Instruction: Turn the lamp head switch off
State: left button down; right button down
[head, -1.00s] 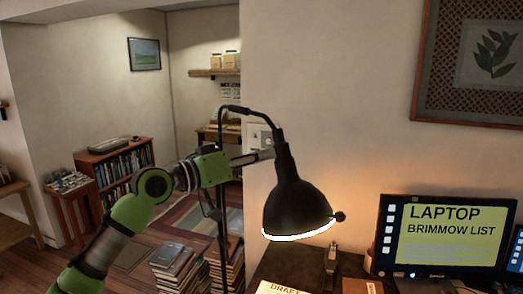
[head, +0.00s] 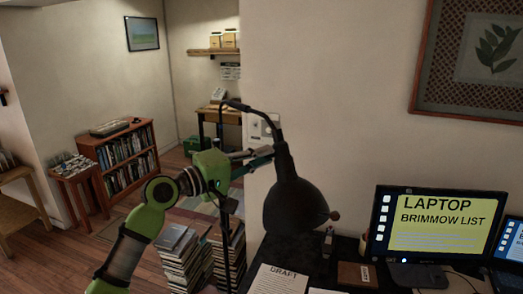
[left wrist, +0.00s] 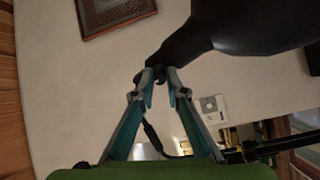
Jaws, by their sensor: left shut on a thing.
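The black desk lamp head (head: 293,205) hangs from its curved arm in the middle of the head view, its shade dark with no glow at the rim. It fills the upper right of the left wrist view (left wrist: 235,25). My left gripper (head: 268,152) reaches the lamp's narrow neck from the left. In the left wrist view its fingertips (left wrist: 160,78) are closed on a small dark part at the neck, the lamp head switch (left wrist: 161,72), mostly hidden between them. A small round knob (head: 335,215) sticks out near the shade's lower right. My right gripper is not in view.
Below the lamp is a dark desk with a paper marked DRAFT (head: 278,281), a brown notebook (head: 352,273) and a monitor (head: 432,236) to the right. Book stacks (head: 183,257) stand on the floor beside the lamp's pole. A bookcase (head: 128,158) is farther back.

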pick_arm(q)
jog(key=shift+r+n, duration=0.2)
jog(key=shift+n, duration=0.8)
jog(key=shift+p, duration=0.3)
jog(key=c, duration=2)
grip_release()
jog(key=shift+f, duration=0.1)
